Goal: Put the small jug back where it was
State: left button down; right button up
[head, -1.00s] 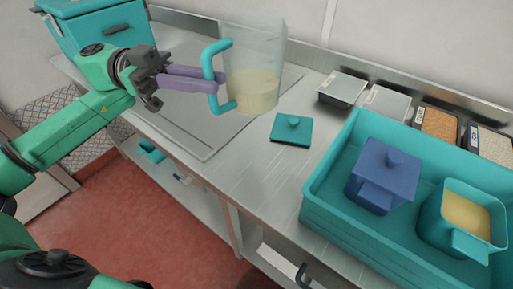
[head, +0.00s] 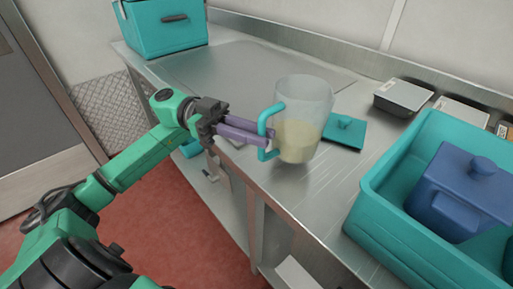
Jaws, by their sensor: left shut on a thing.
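The small jug (head: 302,112) is clear with a teal handle and holds some pale yellow liquid. My left gripper (head: 268,140), with purple fingers, is shut on the jug's handle. The jug is upright over the front part of the steel counter, in front of a teal lid. I cannot tell for sure whether its base touches the counter. My right gripper is not in view.
The teal lid (head: 345,131) lies flat just behind the jug. A teal crate (head: 385,215) with a blue lidded pot (head: 459,192) stands at right. A metal container (head: 399,96) is at the back. A teal box (head: 162,32) stands at far left. The counter (head: 225,80) left of the jug is clear.

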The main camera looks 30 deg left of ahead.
pick_arm(q)
notch_tip(320, 180, down, 3)
jog(key=shift+r, duration=0.1)
jog(key=c, duration=0.8)
grip_release()
jog(key=shift+f, duration=0.25)
jog(key=shift+c, duration=0.2)
